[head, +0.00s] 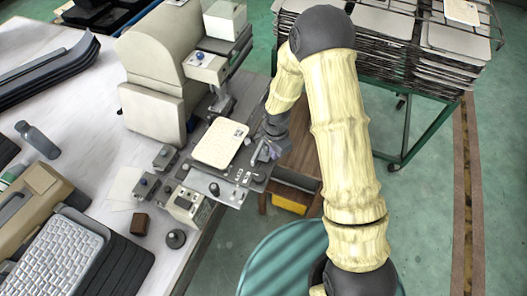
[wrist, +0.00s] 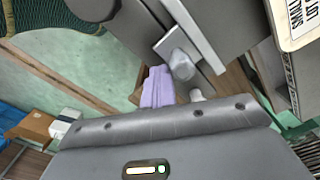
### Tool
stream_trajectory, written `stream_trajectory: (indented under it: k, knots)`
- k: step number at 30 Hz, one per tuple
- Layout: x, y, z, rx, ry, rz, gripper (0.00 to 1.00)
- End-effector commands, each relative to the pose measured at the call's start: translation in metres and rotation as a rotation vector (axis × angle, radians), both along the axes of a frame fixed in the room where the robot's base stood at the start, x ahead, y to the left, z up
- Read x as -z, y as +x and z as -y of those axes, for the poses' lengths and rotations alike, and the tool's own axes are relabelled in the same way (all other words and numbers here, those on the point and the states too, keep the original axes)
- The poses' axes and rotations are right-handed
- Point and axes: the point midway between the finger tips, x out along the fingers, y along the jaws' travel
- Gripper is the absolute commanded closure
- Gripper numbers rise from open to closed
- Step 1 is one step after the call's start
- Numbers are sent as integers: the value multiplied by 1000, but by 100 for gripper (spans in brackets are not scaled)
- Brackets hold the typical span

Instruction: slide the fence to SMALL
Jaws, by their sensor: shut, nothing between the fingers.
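A pale grey knob (wrist: 181,66) on a light metal bar (wrist: 192,30) is close to the right of the fingertips. It may belong to the fence, but I cannot be sure. Whether the fingers touch the knob cannot be told. A cream plate (head: 220,143) lies on the panel left of my gripper. No SMALL mark is readable.
A white lettered plate (wrist: 297,20) shows at the top right of the wrist view. Small control boxes (head: 188,206) and a black round knob (head: 176,239) stand at the panel's front left. A green-framed rack (head: 432,135) of trays stands behind the arm.

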Motion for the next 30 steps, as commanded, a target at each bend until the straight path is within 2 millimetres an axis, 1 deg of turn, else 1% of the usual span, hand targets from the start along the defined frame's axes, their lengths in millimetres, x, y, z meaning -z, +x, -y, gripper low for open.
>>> stream_trajectory:
  k: [30]
  knots:
    - [1,11,-32,-2,2,1,100]
